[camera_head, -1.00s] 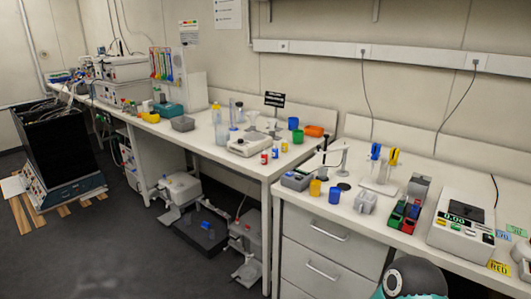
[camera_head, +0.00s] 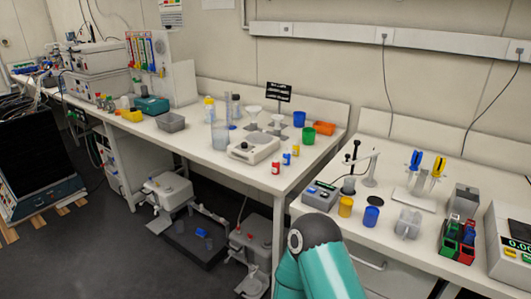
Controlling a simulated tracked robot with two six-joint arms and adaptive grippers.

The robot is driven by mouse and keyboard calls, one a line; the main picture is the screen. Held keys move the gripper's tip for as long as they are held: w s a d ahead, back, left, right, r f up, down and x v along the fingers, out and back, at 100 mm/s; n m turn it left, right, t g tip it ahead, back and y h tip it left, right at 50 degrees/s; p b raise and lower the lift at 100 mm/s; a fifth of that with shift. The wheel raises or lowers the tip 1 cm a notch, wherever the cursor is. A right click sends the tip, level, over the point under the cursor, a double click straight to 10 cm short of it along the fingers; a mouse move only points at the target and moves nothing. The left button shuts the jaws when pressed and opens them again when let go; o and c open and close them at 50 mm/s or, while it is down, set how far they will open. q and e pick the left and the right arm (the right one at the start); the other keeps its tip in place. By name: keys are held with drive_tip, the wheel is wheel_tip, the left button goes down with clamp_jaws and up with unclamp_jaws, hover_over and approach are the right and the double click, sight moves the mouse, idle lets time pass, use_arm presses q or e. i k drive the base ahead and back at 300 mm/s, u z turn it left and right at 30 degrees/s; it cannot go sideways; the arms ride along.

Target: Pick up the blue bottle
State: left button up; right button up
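A small blue bottle (camera_head: 286,159) stands upright on the left bench (camera_head: 225,170), near its right front corner. It is between a small red bottle (camera_head: 275,168) in front and a small yellow bottle (camera_head: 295,151) behind. The three stand close together but look apart. Neither of my grippers shows in the head view. Only a teal and dark arm link of mine rises from the bottom edge, in front of the gap between the benches.
A white balance-like device (camera_head: 253,149) stands left of the bottles. A blue cup (camera_head: 299,119), a green cup (camera_head: 308,135) and an orange tray (camera_head: 324,128) are behind them. The right bench holds a yellow cup (camera_head: 345,206), another blue cup (camera_head: 371,216) and pipettes (camera_head: 437,166).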

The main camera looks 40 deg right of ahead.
sight(287, 155)
drive_tip(key=z, duration=0.15)
drive_tip(key=i, duration=0.7)
drive_tip(key=z, duration=0.6)
